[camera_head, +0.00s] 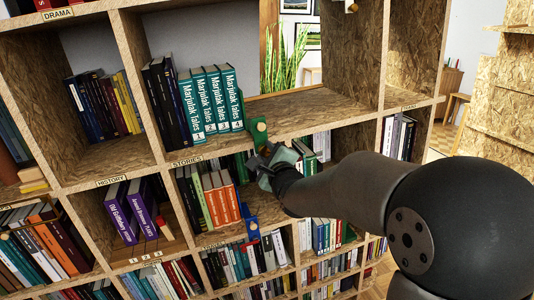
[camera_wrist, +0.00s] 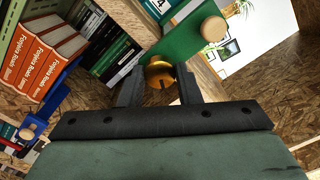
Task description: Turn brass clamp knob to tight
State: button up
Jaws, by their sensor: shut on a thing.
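The brass clamp knob (camera_wrist: 161,74) shows in the wrist view as a round golden piece with a dark slot on its face. It sits at the lower end of a green bookend (camera_wrist: 185,52), by the shelf edge. My gripper (camera_wrist: 160,84) has one dark finger on each side of the knob and is shut on it. In the head view my gripper (camera_head: 266,164) is at the front edge of the shelf, just below the green bookend (camera_head: 258,133), and hides the knob. A round wooden piece (camera_wrist: 213,29) is on the bookend's upper part.
Green Marjulak Tales books (camera_head: 212,101) stand left of the green bookend. Below are orange books (camera_head: 222,199) and a blue bookend (camera_head: 251,222). Dark and green books (camera_wrist: 105,45) are close left of my fingers. The shelf right of the bookend (camera_head: 310,110) is bare.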

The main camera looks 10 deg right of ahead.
dwell(0.4)
jog(key=o, duration=1)
jog(key=shift+c, duration=0.2)
jog(key=s+d, duration=0.3)
jog(key=s, duration=1.4)
jog(key=shift+d, duration=0.15)
